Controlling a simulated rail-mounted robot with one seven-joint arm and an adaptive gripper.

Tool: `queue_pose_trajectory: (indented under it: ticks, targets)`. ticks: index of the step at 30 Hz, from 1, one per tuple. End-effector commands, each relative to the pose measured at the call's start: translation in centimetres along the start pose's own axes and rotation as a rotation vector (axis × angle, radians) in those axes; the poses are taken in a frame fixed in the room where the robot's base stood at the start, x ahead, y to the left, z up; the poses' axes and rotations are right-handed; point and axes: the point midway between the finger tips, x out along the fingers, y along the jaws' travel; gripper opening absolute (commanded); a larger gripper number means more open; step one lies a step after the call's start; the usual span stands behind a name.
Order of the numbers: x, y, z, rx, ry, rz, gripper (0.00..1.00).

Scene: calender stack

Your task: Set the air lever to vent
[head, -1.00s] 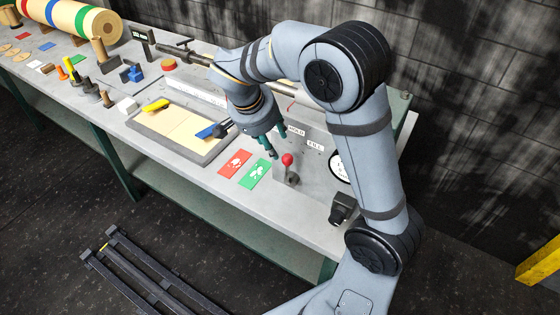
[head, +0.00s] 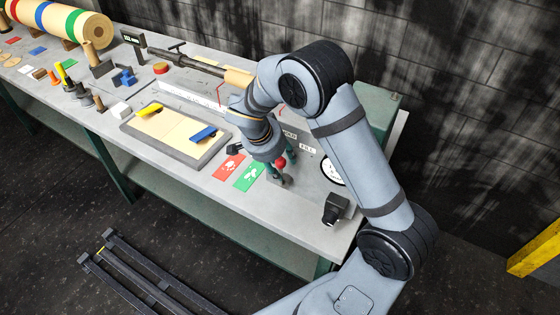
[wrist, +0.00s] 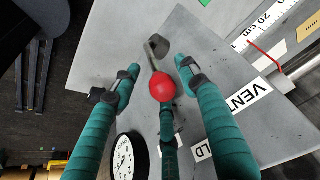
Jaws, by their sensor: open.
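The air lever has a red ball knob (head: 281,162) on a short stem, which rises from a grey base. In the wrist view the red knob (wrist: 162,87) sits in the gap between the fingers, apart from the two front ones as far as I can tell. My gripper (head: 276,172) is open, pointing down around the lever. It shows in the wrist view (wrist: 158,80) as teal fingers on both sides of the knob and one below it. A VENT label (wrist: 247,96) lies to the right of the knob.
A round gauge (head: 332,170) and a black block (head: 336,208) stand right of the lever. Red (head: 228,168) and green (head: 250,175) cards lie to its left. A grey tray (head: 174,151) with yellow and blue clips is further left.

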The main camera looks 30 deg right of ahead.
Motion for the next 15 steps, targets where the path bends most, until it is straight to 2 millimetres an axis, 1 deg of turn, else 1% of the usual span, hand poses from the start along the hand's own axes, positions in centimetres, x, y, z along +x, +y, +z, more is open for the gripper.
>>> queue_pose_trajectory:
  ticks: [9, 15]
  targets:
    - [0.23, -0.06, 0.03, -0.001, 0.0, -0.002, 0.43]
    - [0.21, -0.06, 0.03, -0.001, 0.0, -0.002, 0.31]
